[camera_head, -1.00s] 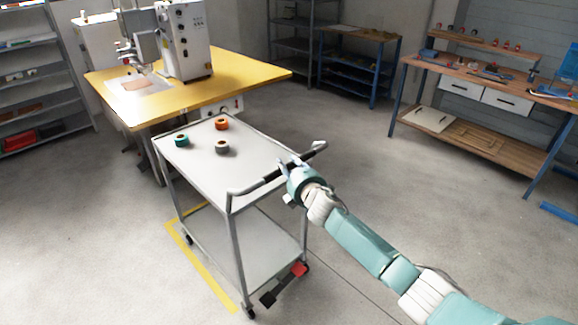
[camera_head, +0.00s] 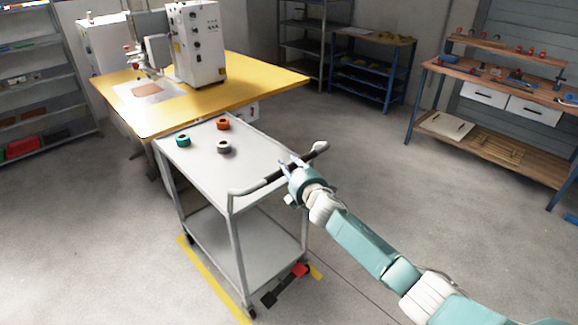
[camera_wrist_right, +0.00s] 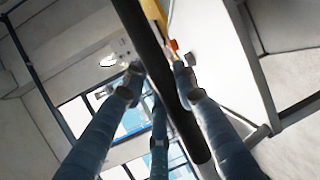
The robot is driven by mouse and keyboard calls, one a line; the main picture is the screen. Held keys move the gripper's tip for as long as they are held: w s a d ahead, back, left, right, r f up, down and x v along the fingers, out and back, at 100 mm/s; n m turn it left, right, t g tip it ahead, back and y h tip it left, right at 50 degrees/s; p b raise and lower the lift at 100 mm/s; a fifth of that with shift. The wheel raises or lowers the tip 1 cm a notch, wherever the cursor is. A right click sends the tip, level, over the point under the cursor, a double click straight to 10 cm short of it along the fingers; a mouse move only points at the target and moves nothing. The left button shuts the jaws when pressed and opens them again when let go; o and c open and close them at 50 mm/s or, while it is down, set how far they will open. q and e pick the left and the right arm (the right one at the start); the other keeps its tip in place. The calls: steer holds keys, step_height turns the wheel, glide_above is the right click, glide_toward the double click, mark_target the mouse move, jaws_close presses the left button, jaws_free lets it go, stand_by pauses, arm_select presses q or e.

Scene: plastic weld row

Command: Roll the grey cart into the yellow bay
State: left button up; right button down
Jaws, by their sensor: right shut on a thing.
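The grey cart (camera_head: 228,172) stands upright with its far end close against the yellow-topped table. My right gripper (camera_head: 291,168) is shut on the dark bar of the cart's handle (camera_head: 264,184). In the right wrist view this handle (camera_wrist_right: 146,45) runs between my teal fingers. The cart hides the rest of the bay outline. My left gripper is not in view.
Teal (camera_head: 183,140), orange (camera_head: 223,124) and grey (camera_head: 224,147) rolls rest on the cart top. A red and black pedal (camera_head: 285,286) is low at the cart's near end. The sewing table (camera_head: 235,95) stands behind. Open floor (camera_head: 390,180) lies right.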

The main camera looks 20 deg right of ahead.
steer(key=shift+a+f, duration=0.1)
steer(key=shift+f, duration=0.1)
steer(key=c, duration=1.3)
jaws_free()
steer(key=shift+r, duration=0.1)
steer(key=shift+c, duration=0.2)
steer(key=shift+s, duration=0.1)
steer(key=s+r, duration=0.2)
steer(key=s, duration=0.9)
steer(key=shift+s, duration=0.35)
steer(key=shift+r, duration=0.1)
